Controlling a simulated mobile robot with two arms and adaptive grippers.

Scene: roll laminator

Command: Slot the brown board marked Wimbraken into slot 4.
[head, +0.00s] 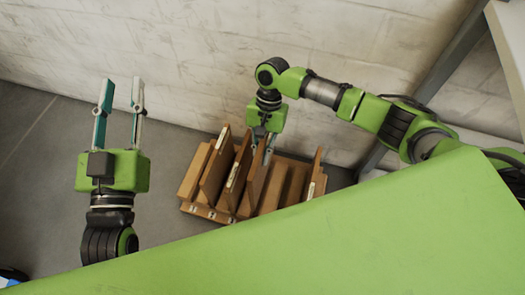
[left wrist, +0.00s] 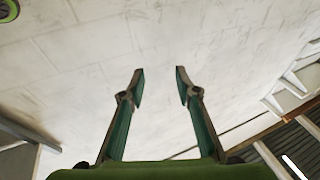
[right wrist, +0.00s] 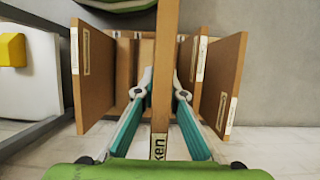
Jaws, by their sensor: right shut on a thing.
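The brown board marked Wimbraken (right wrist: 166,60) stands on edge between the fingers of my right gripper (right wrist: 160,93). Only the end of its label, "ken", shows in the right wrist view. In the head view the board (head: 257,178) is upright above or within the wooden rack (head: 190,208), left of the rack's empty middle. I cannot tell whether its lower edge is seated in a slot. My right gripper (head: 268,145) is shut on it. The slot numbers on the rack's front are too small to read. My left gripper (head: 121,90) is open and empty, left of the rack.
Two other boards (head: 214,167) (head: 238,170) stand in the rack to the left of the held one. Another board (head: 315,174) stands at the right end. A green surface (head: 330,235) fills the lower right. A grey shelf frame (head: 440,70) stands at right.

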